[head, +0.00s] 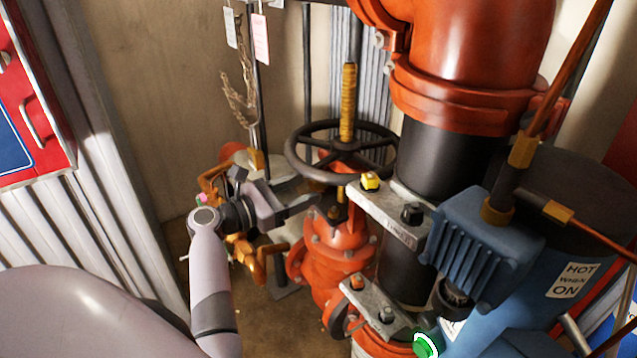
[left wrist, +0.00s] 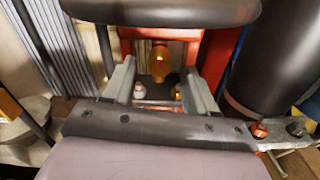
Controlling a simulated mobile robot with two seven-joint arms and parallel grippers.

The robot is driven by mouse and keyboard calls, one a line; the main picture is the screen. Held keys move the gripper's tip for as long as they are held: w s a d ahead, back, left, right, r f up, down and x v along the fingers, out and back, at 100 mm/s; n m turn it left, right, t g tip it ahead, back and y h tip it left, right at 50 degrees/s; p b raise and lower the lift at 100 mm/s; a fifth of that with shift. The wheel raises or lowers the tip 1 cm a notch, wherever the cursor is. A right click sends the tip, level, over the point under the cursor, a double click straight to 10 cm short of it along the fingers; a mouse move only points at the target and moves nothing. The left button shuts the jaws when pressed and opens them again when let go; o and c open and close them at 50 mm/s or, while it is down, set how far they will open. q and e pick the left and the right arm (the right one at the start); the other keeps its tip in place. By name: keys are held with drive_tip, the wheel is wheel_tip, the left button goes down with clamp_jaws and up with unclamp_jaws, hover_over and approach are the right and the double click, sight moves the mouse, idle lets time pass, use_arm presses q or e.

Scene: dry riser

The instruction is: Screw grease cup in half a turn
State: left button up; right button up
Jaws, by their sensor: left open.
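My left gripper (head: 302,194) is open beside the orange valve (head: 340,238), below the black handwheel (head: 342,150). In the left wrist view my gripper (left wrist: 160,76) has its two fingers apart, with an amber-brass rounded fitting (left wrist: 160,62) between and beyond them. The fitting appears untouched, with room on both sides. I cannot tell for certain whether it is the grease cup; no clearer one shows. A small whitish knob (left wrist: 139,90) sits near the left finger. My right gripper is not in view.
A metal bracket (head: 395,220) with a yellow-capped bolt (head: 371,181) lies right of my gripper. A blue motor housing (head: 480,240) and dark pipe (head: 445,160) crowd the right. A red cabinet (head: 28,110) stands left. Bare floor shows below my left wrist.

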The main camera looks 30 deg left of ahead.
sight(312, 186)
use_arm(q)
drive_tip(key=shift+x, duration=2.05)
drive_tip(key=c, duration=1.1)
drive_tip(key=shift+o, duration=0.2)
drive_tip(key=shift+f+m, duration=0.1)
drive_tip(key=shift+m, duration=0.2)
